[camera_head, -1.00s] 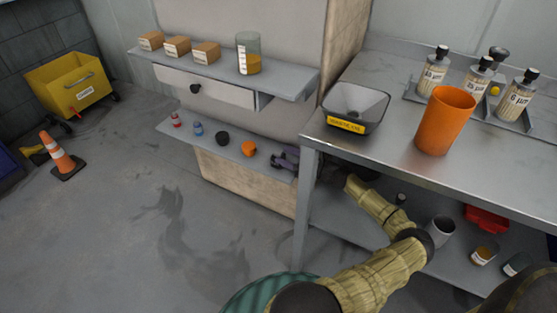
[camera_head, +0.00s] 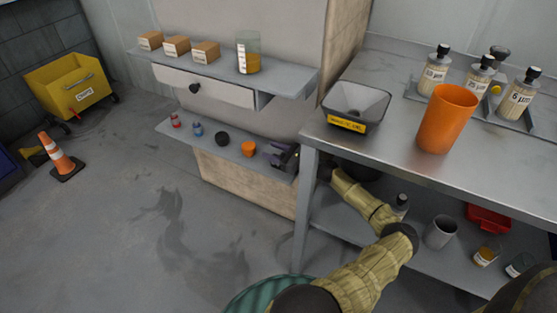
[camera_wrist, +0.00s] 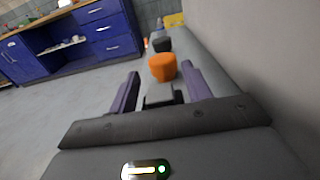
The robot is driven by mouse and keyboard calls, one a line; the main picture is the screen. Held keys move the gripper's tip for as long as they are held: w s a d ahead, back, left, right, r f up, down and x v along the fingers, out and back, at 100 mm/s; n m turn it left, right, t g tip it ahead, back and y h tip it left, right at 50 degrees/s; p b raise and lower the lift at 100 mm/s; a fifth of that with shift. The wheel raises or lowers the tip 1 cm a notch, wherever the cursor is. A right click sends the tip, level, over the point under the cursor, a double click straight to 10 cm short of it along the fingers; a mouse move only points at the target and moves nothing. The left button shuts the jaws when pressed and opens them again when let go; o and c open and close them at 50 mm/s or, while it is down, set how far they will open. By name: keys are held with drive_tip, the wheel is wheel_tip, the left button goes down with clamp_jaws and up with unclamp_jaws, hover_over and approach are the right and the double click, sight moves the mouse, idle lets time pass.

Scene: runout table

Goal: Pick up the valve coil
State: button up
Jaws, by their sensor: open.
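My gripper (camera_wrist: 160,76) is open, with its two purple fingers reaching along the lower wall shelf. A small dark block with a grey face (camera_wrist: 163,97) shows between the fingers in the wrist view; it may be the valve coil, but I cannot tell for sure. I see no contact with it. An orange cup-shaped piece (camera_wrist: 162,67) stands just beyond the fingertips, with a black round piece (camera_wrist: 161,44) behind it. In the head view my gripper (camera_head: 274,152) is at the right end of the shelf, right of the orange piece (camera_head: 248,149).
The lower shelf (camera_head: 235,155) also holds small red (camera_head: 176,121) and blue (camera_head: 197,129) items. The upper shelf (camera_head: 285,82) hangs above, with boxes and a beaker. The steel table (camera_head: 400,145) and its leg stand close beside my forearm. Open floor lies left.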

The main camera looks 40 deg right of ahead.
clamp_jaws()
drive_tip(key=shift+r, duration=0.1)
